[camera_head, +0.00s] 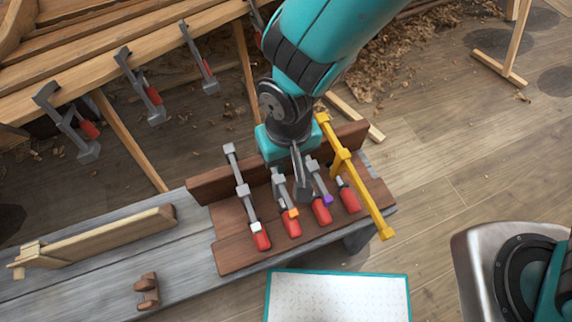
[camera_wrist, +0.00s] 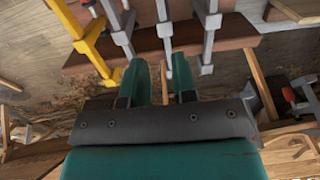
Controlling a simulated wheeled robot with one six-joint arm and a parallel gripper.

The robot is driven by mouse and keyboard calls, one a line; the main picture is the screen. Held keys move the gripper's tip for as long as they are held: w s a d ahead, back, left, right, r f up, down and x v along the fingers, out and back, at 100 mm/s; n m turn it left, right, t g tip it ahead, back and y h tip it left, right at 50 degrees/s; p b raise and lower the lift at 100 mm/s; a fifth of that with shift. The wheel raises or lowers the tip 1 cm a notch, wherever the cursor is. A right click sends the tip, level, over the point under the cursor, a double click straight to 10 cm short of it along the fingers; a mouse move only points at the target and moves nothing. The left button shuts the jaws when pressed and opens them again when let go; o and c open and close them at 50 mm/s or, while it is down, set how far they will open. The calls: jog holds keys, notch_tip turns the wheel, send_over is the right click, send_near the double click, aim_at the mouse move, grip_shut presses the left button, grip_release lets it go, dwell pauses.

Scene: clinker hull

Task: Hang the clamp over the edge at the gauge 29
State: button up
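My gripper (camera_head: 299,188) is over the wooden clamp rack (camera_head: 225,222). In the wrist view its two teal fingers (camera_wrist: 163,84) stand apart. A grey clamp bar (camera_wrist: 164,30) lines up with the gap; I cannot tell whether it is between the fingers. In the rack are red-handled grey clamps: one with a white piece (camera_head: 243,190), one with an orange piece (camera_head: 290,222), one with a purple piece (camera_head: 321,208) and one partly hidden (camera_head: 348,198). A yellow clamp (camera_head: 362,185) lies at the right end. No gauge or number 29 is readable.
Several clamps (camera_head: 139,86) hang on the hull's plank edge (camera_head: 105,88) at upper left. The grey bench (camera_head: 80,285) carries a wooden tool (camera_head: 100,240) and a small brown block (camera_head: 147,291). A white panel (camera_head: 337,297) is in front. Trestle legs stand on the shaving-strewn floor.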

aim_at(285, 193)
jog(key=f+b, duration=0.5)
jog(key=f, duration=0.2)
jog(key=f+b, duration=0.5)
jog(key=f, duration=0.3)
jog(key=shift+s+a+f+b, duration=0.15)
jog(key=shift+a+f+b, duration=0.05)
jog(key=shift+f+b, duration=0.1)
jog(key=shift+c, duration=0.4)
jog(key=shift+w+a, duration=0.2)
jog(key=shift+w, duration=0.15)
jog(key=shift+s+d, duration=0.25)
jog(key=shift+s, duration=0.3)
jog(key=shift+o, duration=0.4)
